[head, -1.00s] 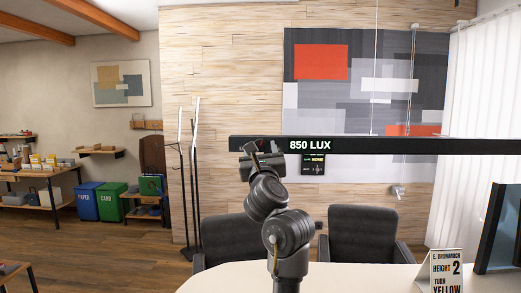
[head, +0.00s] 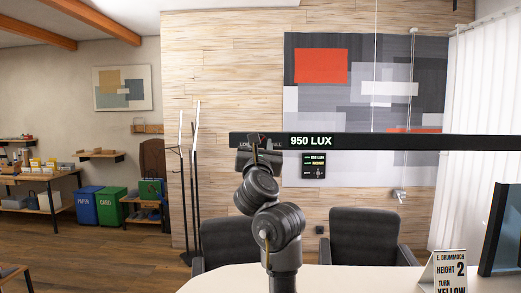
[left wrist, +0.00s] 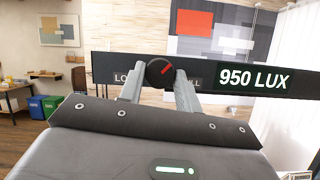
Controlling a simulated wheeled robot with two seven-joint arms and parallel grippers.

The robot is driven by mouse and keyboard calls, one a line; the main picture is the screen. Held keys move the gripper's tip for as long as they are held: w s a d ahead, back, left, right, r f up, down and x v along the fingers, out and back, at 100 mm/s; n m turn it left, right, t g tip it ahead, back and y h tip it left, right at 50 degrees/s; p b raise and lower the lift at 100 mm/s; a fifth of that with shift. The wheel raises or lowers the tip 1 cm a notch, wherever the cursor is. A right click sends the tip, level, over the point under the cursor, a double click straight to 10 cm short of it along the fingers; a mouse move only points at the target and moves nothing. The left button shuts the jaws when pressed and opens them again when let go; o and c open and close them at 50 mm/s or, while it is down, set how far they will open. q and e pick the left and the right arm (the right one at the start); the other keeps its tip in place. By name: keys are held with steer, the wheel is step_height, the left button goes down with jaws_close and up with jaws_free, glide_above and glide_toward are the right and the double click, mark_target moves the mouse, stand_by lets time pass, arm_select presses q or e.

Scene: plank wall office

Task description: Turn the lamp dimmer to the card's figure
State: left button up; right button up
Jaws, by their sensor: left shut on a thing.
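A black lamp bar (head: 400,142) hangs across the head view, its lit display (head: 311,141) reading 950 LUX; the display also shows in the left wrist view (left wrist: 253,78). The round black dimmer knob (left wrist: 159,71) sits left of the display with a red pointer tilted up and right. It is between partly covered labels. My left gripper (head: 262,146) is shut on the knob, one finger on each side in the left wrist view. A white card (head: 449,272) stands on the table, reading HEIGHT 2 and TURN YELLOW; its lower part is cut off. My right gripper is not seen.
A small dark panel (head: 314,166) with tiny lit text is below the bar. Dark chairs (head: 364,238) stand behind the pale table (head: 345,280). A dark framed panel (head: 500,230) stands at the right. Thin wires hold the bar.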

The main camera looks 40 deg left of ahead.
arm_select(q)
steer(key=o, duration=1)
steer(key=shift+c, duration=0.2)
steer(key=b+v, duration=0.2)
steer(key=v, duration=0.8)
steer(key=shift+s+d+f, duration=0.15)
steer(key=shift+s+d, duration=0.05)
steer(key=shift+s, duration=0.05)
